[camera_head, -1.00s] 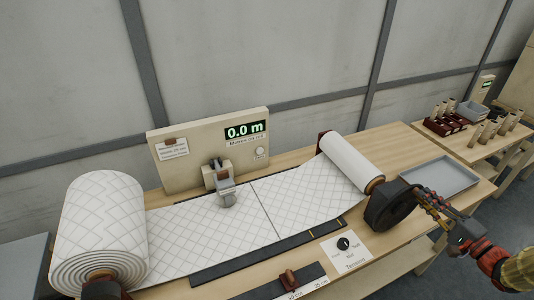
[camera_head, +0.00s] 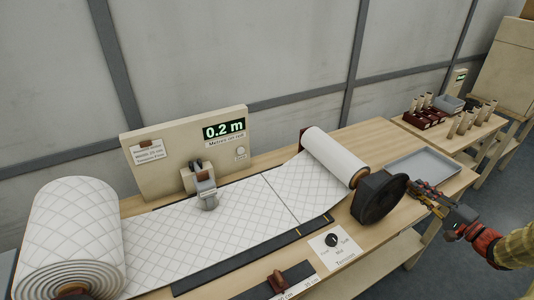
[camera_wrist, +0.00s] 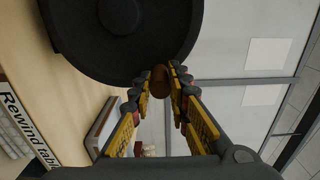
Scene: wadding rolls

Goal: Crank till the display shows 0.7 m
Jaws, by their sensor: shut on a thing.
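The display (camera_head: 223,129) on the beige panel reads 0.2 m in green digits. The quilted white wadding runs from the big supply roll (camera_head: 67,240) at the left across the table to the smaller take-up roll (camera_head: 336,157) at the right. A black round crank wheel (camera_head: 380,197) stands at the right end of the take-up roll. My gripper (camera_head: 416,186) is at the wheel's right side. In the wrist view my gripper (camera_wrist: 160,75) is shut on a brown crank knob (camera_wrist: 160,84) beside the black wheel (camera_wrist: 115,32).
A tension dial (camera_head: 332,240) sits on a white plate in front of the wadding. A grey tray (camera_head: 423,166) lies behind my gripper. A measuring head (camera_head: 204,188) stands over the wadding. A brown-handled slider (camera_head: 277,280) is on the dark front strip.

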